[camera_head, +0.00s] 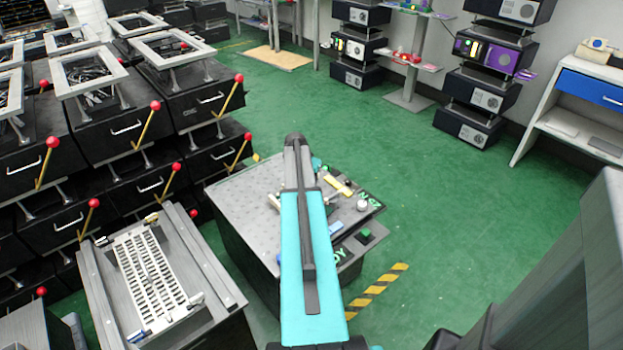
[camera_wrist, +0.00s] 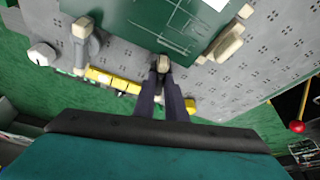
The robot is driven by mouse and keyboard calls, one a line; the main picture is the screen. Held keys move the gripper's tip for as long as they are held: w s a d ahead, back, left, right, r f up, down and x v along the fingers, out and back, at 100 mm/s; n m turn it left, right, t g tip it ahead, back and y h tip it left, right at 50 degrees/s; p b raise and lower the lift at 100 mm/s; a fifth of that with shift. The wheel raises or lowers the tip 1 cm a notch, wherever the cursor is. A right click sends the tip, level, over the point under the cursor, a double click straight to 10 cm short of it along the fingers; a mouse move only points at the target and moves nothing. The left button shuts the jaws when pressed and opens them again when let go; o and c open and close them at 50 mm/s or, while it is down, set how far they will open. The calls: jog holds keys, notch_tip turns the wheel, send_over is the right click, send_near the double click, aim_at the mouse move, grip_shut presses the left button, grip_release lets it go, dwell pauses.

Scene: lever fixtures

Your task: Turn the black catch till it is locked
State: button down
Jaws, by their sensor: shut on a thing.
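In the wrist view, my gripper (camera_wrist: 161,74) is shut with its two dark fingers on a small catch (camera_wrist: 163,61) at the near edge of a dark green plate (camera_wrist: 135,22). The catch shows a pale beige end between the fingertips; the fingers hide most of its body, so I cannot confirm that it is black or how far it is turned. A grey catch (camera_wrist: 84,36) with beige ends stands left of the plate, and a beige one (camera_wrist: 229,42) stands at the right. In the head view my teal arm hides the gripper and plate.
The grey perforated bench (camera_head: 245,205) carries a white knob (camera_head: 362,205), a yellow block (camera_wrist: 112,80) and a green button (camera_head: 365,237). Black drawers with red-ball levers (camera_head: 155,105) crowd the left. A steel tray fixture (camera_head: 150,275) stands at lower left. Green floor (camera_head: 430,220) is free at right.

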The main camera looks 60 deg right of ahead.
jog(key=shift+d+m+g, duration=0.2)
jog(key=shift+m+g, duration=0.5)
jog(key=shift+m, duration=1.2)
jog(key=c, duration=1.8)
grip_release()
jog(key=shift+a, duration=0.1)
jog(key=shift+w, duration=0.1)
jog(key=shift+a+r, duration=0.2)
jog(key=shift+r, duration=0.25)
jog(key=v, duration=1.3)
jog(key=shift+d, duration=0.25)
jog(key=shift+w, duration=0.1)
